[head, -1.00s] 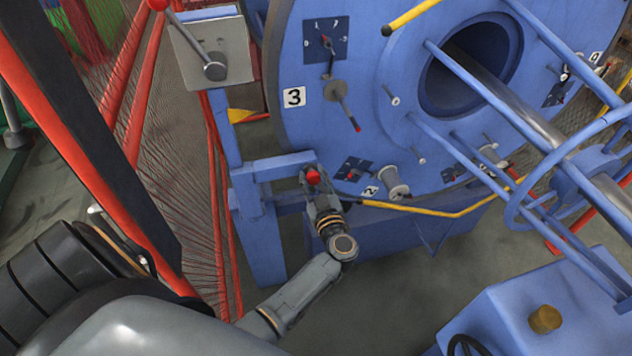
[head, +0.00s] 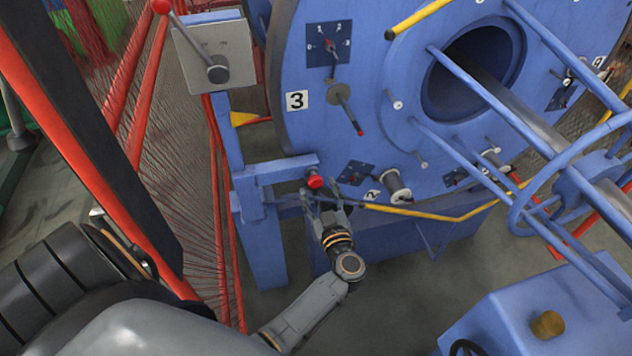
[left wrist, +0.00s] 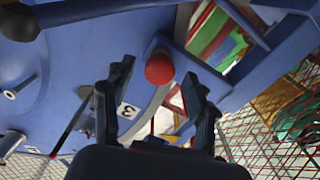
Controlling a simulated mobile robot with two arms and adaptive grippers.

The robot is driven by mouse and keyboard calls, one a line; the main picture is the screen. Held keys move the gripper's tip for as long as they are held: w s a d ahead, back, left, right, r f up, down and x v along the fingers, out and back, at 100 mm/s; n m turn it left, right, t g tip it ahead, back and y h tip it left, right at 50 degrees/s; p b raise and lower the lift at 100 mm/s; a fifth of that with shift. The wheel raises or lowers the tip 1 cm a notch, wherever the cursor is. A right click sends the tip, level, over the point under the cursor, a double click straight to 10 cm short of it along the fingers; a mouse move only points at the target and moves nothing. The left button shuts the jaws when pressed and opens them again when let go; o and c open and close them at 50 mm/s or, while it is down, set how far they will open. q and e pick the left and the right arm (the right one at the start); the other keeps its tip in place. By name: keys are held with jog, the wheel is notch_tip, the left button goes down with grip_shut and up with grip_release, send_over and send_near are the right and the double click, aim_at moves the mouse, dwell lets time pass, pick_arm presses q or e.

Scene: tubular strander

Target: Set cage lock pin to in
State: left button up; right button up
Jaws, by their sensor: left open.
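The cage lock pin shows as a red round knob (head: 315,181) at the end of a blue bracket (head: 275,168), beside the big blue cage disc (head: 300,130). My left gripper (head: 322,190) is open and empty just below the knob, its fingers pointing up towards it. In the left wrist view the red knob (left wrist: 160,68) appears between the spread fingertips (left wrist: 155,75), with visible gaps on both sides. The pin's shaft is hidden behind the knob, so its depth cannot be told. My right gripper is not in view.
A grey box with a red-tipped lever (head: 215,60) stands at upper left by red mesh guarding (head: 180,180). A yellow bar (head: 440,214) runs right of my gripper. Small levers and spools stick out of the disc. A blue cabinet (head: 540,310) stands at lower right.

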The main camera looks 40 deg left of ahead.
aim_at(317, 185)
pick_arm(q)
jog(key=shift+v, duration=1.75)
